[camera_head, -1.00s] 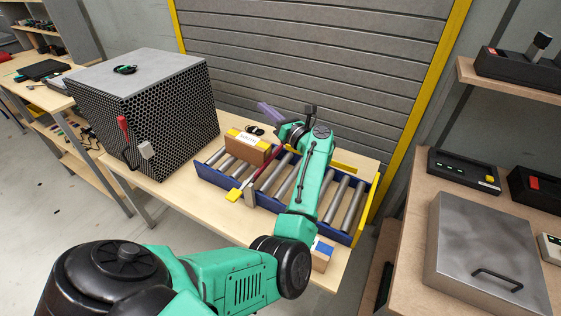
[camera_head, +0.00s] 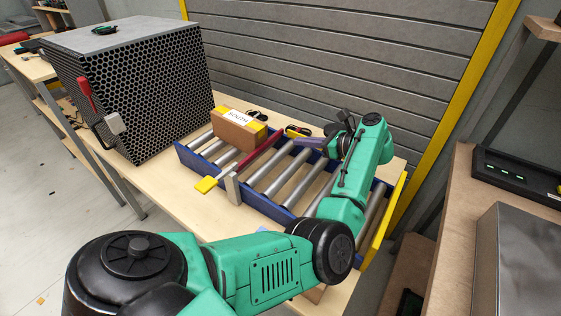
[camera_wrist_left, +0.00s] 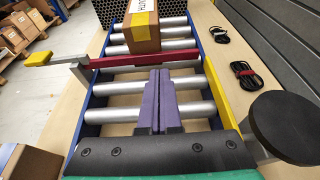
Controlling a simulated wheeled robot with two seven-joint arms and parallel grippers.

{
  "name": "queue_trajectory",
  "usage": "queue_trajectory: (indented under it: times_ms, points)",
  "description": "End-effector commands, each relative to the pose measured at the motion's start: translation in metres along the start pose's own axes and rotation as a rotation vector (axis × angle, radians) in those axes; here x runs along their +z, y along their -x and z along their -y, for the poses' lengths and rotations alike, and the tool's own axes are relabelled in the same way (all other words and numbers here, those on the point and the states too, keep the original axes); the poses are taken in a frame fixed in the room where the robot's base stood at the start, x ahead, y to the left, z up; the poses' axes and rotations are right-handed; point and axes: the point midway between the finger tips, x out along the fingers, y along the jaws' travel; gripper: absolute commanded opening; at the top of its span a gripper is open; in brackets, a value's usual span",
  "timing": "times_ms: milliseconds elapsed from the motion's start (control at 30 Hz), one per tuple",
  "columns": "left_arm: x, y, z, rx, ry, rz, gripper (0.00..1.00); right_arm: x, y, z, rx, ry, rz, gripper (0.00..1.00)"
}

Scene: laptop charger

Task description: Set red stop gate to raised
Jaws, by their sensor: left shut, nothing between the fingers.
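The red stop gate is a red bar (camera_head: 262,157) lying low and roughly level across the roller conveyor. It has a grey post and a yellow handle (camera_head: 206,185) at the conveyor's near side. In the left wrist view the red bar (camera_wrist_left: 130,64) runs across the rollers just beyond my fingertips, with its yellow handle (camera_wrist_left: 38,58) at the far left. My left gripper (camera_head: 304,143) is shut and empty, its purple fingers over the rollers on the side of the bar away from the box. In the left wrist view the fingertips (camera_wrist_left: 159,72) point at the bar; contact cannot be told.
A cardboard box (camera_head: 237,130) labelled "SOUTH" sits on the rollers beyond the gate. A blue-sided conveyor (camera_head: 262,204) holds them. A black mesh cage (camera_head: 130,90) stands left, with a shutter behind. Black cables (camera_wrist_left: 244,75) lie on the table beside the conveyor.

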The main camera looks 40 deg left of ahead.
Motion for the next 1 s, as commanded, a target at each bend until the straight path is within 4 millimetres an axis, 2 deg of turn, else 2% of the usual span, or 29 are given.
queue_trajectory:
  times_ms: [33,100,167,567,667,833,1000]
  points:
    - [-0.028,-0.01,0.0,0.0,0.0,0.0,0.0,-0.001,-0.029,0.0,0.001,0.0,-0.005,0.5]
    - [-0.041,-0.015,0.0,0.0,0.0,0.001,0.0,-0.006,-0.043,-0.001,0.002,0.0,-0.013,0.5]
    - [-0.046,-0.017,0.0,0.0,0.001,0.001,0.0,-0.009,-0.049,-0.002,0.003,0.0,-0.017,0.5]
    - [-0.041,-0.018,0.0,0.0,0.0,0.002,0.0,-0.01,-0.043,-0.003,0.004,0.001,-0.017,0.5]
    - [-0.04,-0.029,0.0,0.003,0.0,0.002,0.0,-0.01,-0.04,-0.003,0.004,0.002,-0.024,0.5]
    - [-0.039,-0.064,-0.001,0.004,0.0,0.003,0.0,0.003,-0.034,-0.003,0.005,0.005,-0.008,0.5]
    - [-0.04,-0.097,-0.001,0.002,0.0,0.003,0.0,0.004,-0.03,-0.003,0.004,0.005,-0.007,0.5]
